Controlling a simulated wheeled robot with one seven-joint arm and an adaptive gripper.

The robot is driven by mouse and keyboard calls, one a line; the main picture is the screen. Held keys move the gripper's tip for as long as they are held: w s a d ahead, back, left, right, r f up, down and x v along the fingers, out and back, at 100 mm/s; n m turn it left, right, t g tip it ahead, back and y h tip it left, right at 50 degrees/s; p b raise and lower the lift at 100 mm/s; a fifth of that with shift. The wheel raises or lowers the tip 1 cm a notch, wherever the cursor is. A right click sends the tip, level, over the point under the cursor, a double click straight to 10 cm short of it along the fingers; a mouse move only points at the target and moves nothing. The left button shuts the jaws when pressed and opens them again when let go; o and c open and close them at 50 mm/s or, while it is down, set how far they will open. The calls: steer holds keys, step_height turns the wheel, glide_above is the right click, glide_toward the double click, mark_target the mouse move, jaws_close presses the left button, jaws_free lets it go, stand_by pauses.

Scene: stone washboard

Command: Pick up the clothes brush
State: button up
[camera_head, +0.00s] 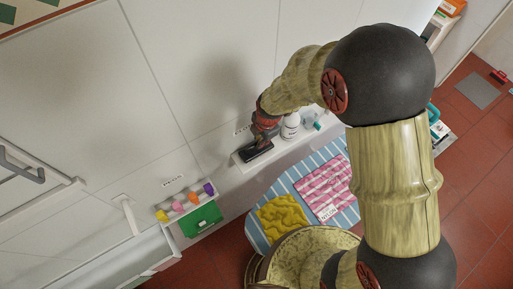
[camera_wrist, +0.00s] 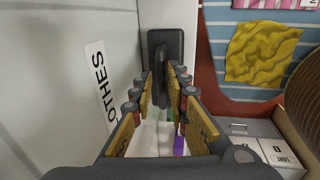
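The clothes brush is dark grey to black and lies on a narrow white wall shelf (camera_head: 240,163), below my gripper in the head view. In the wrist view the brush (camera_wrist: 165,45) shows just beyond the fingertips, with a narrow dark part reaching back between the fingers. My gripper (camera_wrist: 166,82) is open, with one finger on each side of that part and a visible gap on the left. I cannot tell whether the right finger touches it. In the head view my gripper (camera_head: 264,136) hides part of the brush.
A wall label ending in "OTHES" (camera_wrist: 100,85) is close on the left. A white bottle (camera_head: 290,127) stands on the shelf right of the brush. A striped board (camera_head: 290,183) holds yellow cloth (camera_head: 281,216) and pink cloth (camera_head: 326,190). A green item (camera_head: 201,220) sits lower left.

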steer(key=shift+w+a+f+p, duration=0.1)
steer(key=shift+f+p, duration=0.1)
steer(key=shift+f, duration=0.65)
steer(key=shift+w+a+f+p, duration=0.1)
steer(key=shift+f+p, duration=0.05)
steer(key=shift+f, duration=0.65)
steer(key=shift+c, duration=0.8)
jaws_close()
